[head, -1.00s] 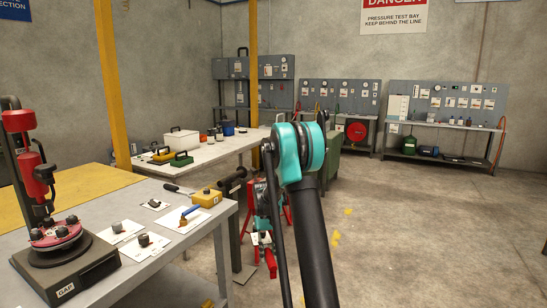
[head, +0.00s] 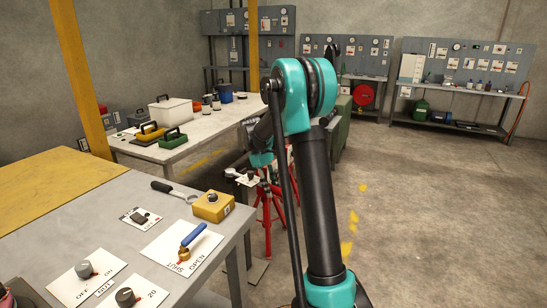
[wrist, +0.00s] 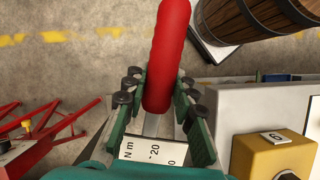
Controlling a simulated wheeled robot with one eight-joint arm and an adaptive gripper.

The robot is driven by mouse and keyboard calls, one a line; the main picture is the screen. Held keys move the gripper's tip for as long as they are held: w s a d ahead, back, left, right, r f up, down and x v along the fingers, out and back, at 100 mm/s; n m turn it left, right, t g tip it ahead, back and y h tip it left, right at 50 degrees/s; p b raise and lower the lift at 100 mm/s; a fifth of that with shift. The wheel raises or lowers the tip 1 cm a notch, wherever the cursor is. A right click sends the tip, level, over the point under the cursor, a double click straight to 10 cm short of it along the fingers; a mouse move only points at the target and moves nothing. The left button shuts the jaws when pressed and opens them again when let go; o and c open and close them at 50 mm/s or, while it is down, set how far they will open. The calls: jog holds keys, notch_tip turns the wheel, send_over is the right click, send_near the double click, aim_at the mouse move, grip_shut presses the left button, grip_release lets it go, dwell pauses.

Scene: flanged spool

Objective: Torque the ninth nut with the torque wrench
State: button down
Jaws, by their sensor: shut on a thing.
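In the wrist view my gripper (wrist: 160,96) is shut on a long red handle (wrist: 172,50), which I take to be the torque wrench. The handle runs up the picture from between the jaw pads. In the head view the gripper is mostly hidden behind my arm. The flanged spool and its ninth nut cannot be made out; only a bit of red and dark hardware shows at the lower left edge.
A grey bench (head: 75,225) carries a yellow box (head: 212,207), a wrench (head: 174,190), a blue-handled valve (head: 192,238) on an OPEN/SHUT card and several knobs. A red-legged stand (head: 266,215) is beyond it. A barrel (wrist: 250,22) shows in the wrist view. Floor at right is clear.

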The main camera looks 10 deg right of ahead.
notch_tip(320, 180, up, 12)
jog(key=s+n+t+h, duration=0.1)
jog(key=n+t, duration=0.3)
jog(key=n, duration=0.7)
jog(key=shift+s+d+n+h, duration=0.3)
jog(key=shift+d, duration=0.1)
jog(key=shift+d+f, duration=0.1)
jog(key=shift+f, duration=2.25)
jog(key=shift+s, duration=0.1)
jog(key=shift+s+m+g, duration=0.25)
jog(key=shift+s+m, duration=0.35)
jog(key=shift+s, duration=0.6)
jog(key=shift+s+m+g, duration=0.25)
jog(key=shift+s+m, duration=0.35)
jog(key=shift+s, duration=0.55)
